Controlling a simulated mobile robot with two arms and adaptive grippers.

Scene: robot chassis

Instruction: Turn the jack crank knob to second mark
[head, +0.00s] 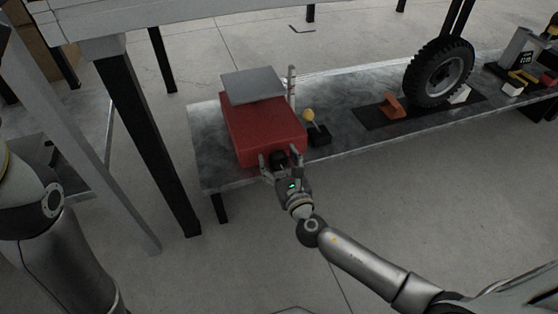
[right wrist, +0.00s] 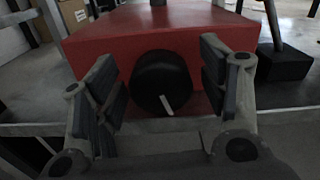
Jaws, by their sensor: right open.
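A red jack box (head: 262,122) with a grey plate (head: 252,86) on top stands on the metal bench. Its black crank knob (head: 278,157) is on the front face. In the right wrist view the round knob (right wrist: 160,78) has a white pointer (right wrist: 166,105) aimed down and slightly right. My right gripper (head: 281,160) is open in front of the box, with one finger on each side of the knob. In the wrist view gaps show between the pads and the knob. I cannot make out any marks around the knob. My left gripper is out of view.
A white post (head: 291,88) stands behind the box. A yellow-topped lever on a black base (head: 319,136) is close on the right. Farther right are an orange wedge (head: 393,108) and a tyre (head: 440,72). A dark table leg (head: 150,140) stands left of the bench.

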